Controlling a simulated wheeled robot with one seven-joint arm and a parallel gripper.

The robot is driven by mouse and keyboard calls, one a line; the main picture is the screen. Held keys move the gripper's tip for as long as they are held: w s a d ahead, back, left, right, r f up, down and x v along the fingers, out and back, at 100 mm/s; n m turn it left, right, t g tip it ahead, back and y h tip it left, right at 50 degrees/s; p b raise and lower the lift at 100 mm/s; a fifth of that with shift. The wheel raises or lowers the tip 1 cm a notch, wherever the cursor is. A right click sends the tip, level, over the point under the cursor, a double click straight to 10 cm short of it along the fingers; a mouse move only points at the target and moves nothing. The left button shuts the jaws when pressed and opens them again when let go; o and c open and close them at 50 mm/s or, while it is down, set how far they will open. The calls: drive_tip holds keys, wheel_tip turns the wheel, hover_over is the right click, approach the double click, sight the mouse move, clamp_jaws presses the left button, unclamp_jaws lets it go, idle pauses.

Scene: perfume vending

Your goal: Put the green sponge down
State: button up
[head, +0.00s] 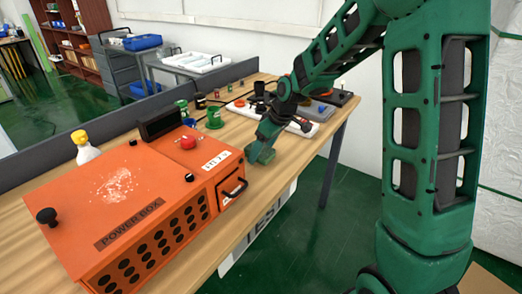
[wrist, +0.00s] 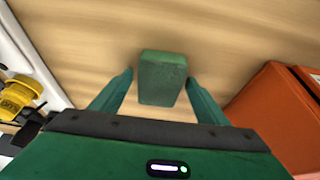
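The green sponge (wrist: 162,78) is a small block in the middle of the wrist view, between the two fingers of my gripper (wrist: 158,80). A gap shows between the sponge and the left finger, and a narrower one on the right. The gripper is open around the sponge, not closed on it. In the head view my gripper (head: 262,154) points down at the wooden table (head: 243,134), near its front edge and right of the orange power box. There the sponge blends with the green fingers. The sponge appears to rest on the table; its underside is hidden.
The orange power box (head: 130,205) with a red button stands close on the left. A white tray (head: 305,126) lies beyond my gripper. Green and dark small items (head: 214,118) and a white bottle with a yellow cap (head: 84,148) stand behind. The table's front edge is close.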

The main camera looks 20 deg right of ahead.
drive_tip(key=shift+r, duration=0.1)
drive_tip(key=v, duration=1.2)
drive_tip(key=s+d+f+m+g, duration=0.1)
drive_tip(key=s+d+m, duration=0.3)
drive_tip(key=s, duration=0.7)
drive_tip(key=s+d+f+m+g+h, duration=0.1)
drive_tip(key=s+d+m, duration=0.4)
drive_tip(key=s, duration=0.7)
drive_tip(key=s+d+f+m+g+h, duration=0.1)
drive_tip(key=s+d+m, duration=0.3)
drive_tip(key=s, duration=0.8)
drive_tip(key=shift+d+f+m+g, duration=0.25)
drive_tip(key=shift+d+m+g, duration=0.05)
drive_tip(key=shift+d+g, duration=0.15)
drive_tip(key=shift+w+f+h, duration=0.25)
drive_tip(key=shift+w+h, duration=0.05)
drive_tip(key=shift+w, duration=0.3)
drive_tip(key=shift+o, duration=0.4)
